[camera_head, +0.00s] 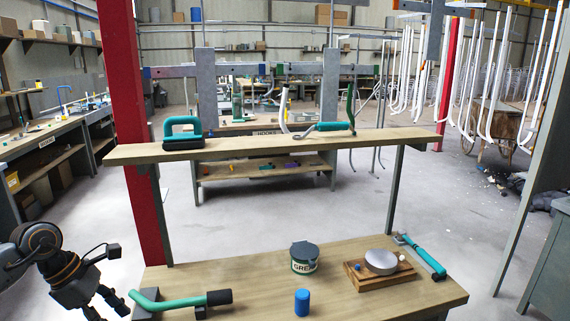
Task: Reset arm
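My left gripper (105,303) is at the lower left, its arm coming in from the left edge. Its dark fingers are spread apart and point down, with nothing seen between them. It is just left of a green-handled tool (180,302) with dark ends, on the front left of the wooden workbench (240,284); I cannot tell whether they touch. The fingertips are near the bottom edge of the picture. My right arm and gripper are not in view.
On the workbench are a blue cylinder (302,302), a green tin (305,257), a grey disc (381,262) on a wooden board, and a teal-handled tool (424,257). The raised shelf (250,147) holds teal tools. A red post (130,130) stands behind its left end.

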